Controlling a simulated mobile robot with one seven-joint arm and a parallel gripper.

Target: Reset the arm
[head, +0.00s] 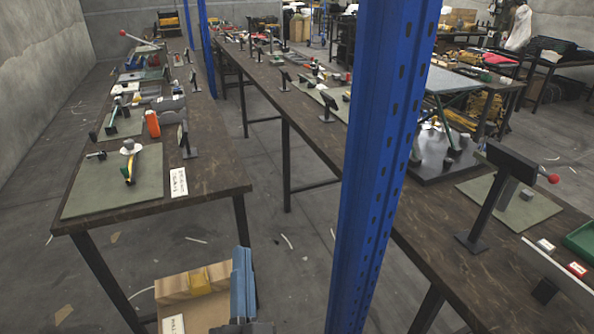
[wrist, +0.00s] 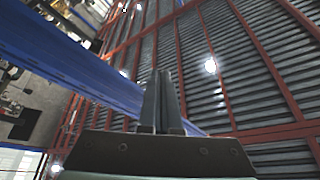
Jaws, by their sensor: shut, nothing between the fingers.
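My gripper (wrist: 160,75) shows in the wrist view with its two dark fingers together and nothing between them. It points up the picture, toward a ribbed ceiling (wrist: 190,55) with red beams and round lamps. In the wrist view it is apart from any bench or tool. I cannot make out my gripper in the head view.
A blue upright post (head: 380,150) stands close in front, between the left workbench (head: 215,165) and the long right workbench (head: 440,245). Presses and tools stand on both. Bare floor (head: 290,240) lies between the benches.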

